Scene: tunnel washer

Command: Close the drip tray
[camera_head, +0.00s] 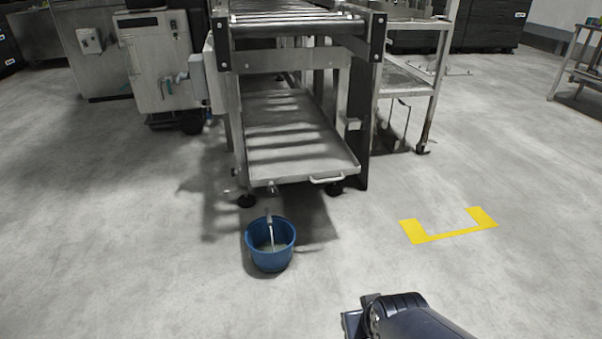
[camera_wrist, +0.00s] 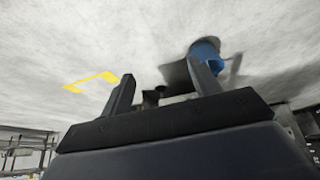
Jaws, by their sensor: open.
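The drip tray (camera_head: 300,164) is a shallow grey metal tray low under the roller conveyor frame. Its front end sticks out toward me past the frame's legs, and a small handle (camera_head: 327,179) is on the right of its front edge. A short drain spout (camera_head: 273,189) hangs at the front left, above a blue bucket (camera_head: 270,258) on the floor. My gripper (camera_wrist: 160,70) is open, with nothing seen between its fingers. In the head view it is at the bottom edge, well apart from the tray. I cannot clearly make out the tray in the wrist view.
The blue bucket also shows in the wrist view (camera_wrist: 206,50). A yellow floor marking (camera_head: 449,235) lies to the right. A metal cart (camera_head: 408,78) stands right of the conveyor frame (camera_head: 300,25), and a grey cabinet (camera_head: 155,65) stands left. The floor before the tray's right side is clear.

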